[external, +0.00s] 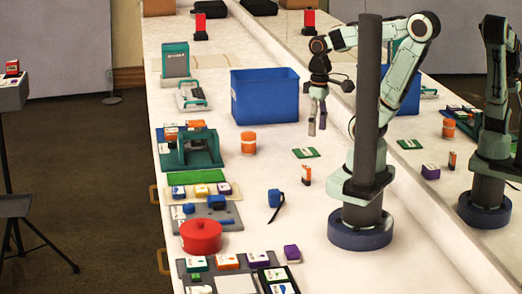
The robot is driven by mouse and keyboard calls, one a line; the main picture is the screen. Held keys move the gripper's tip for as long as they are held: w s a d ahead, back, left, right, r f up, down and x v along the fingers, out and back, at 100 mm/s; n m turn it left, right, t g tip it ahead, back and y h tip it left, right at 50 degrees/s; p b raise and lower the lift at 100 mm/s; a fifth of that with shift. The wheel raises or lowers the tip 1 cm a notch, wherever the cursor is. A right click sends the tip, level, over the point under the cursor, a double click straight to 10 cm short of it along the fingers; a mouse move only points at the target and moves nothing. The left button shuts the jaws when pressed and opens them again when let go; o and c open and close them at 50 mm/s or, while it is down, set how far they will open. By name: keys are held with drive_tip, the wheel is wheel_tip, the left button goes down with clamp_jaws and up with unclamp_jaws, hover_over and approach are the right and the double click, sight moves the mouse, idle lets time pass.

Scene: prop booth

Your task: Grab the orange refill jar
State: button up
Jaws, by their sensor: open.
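The orange jar (248,146) stands upright on the white table, in front of the blue bin and right of the teal device. It is round with a lighter band around its side. My gripper (317,130) hangs pointing down, to the right of the jar and above the table. Its fingers are apart and nothing is between them. The jar is not touched by the gripper and is in plain view.
A blue bin (264,96) stands behind the jar. A teal device (189,149) is to its left. A green card (305,153), a small orange box (306,175) and a blue tape-like item (274,199) lie nearer. A red pot (201,236) stands at the front left. Bare table surrounds the jar's front.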

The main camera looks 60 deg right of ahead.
drive_tip(key=o, duration=0.5)
